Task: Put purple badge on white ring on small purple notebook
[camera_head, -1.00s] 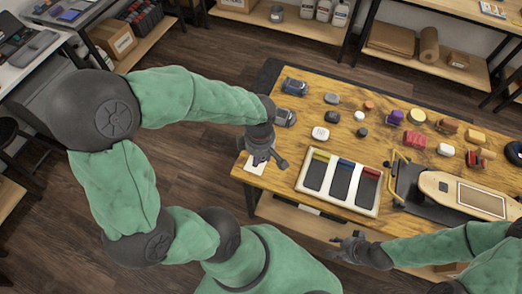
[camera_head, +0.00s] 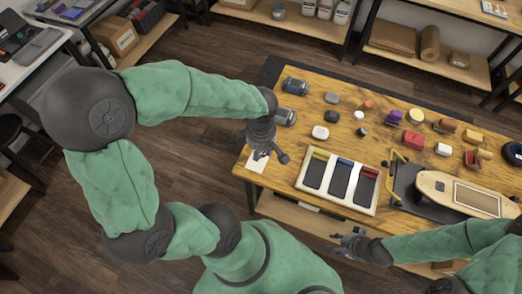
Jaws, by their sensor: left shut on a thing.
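My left gripper (camera_head: 268,156) points down over the near left corner of the wooden table. It is shut on a small dark purple thing (camera_head: 261,155), mostly hidden by the fingers; I cannot tell its shape. A white card (camera_head: 256,165) lies on the table just under and beside this gripper. A purple object (camera_head: 394,118) stands farther back on the table. I cannot make out the white ring or the small purple notebook for certain. My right gripper (camera_head: 336,245) is off the table's front edge, low, and looks open and empty.
A white tray (camera_head: 342,205) with dark, coloured-topped compartments lies right of my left gripper. A skateboard-like board (camera_head: 430,190) lies on the right. Several small blocks and a blue-grey device (camera_head: 294,86) stand behind.

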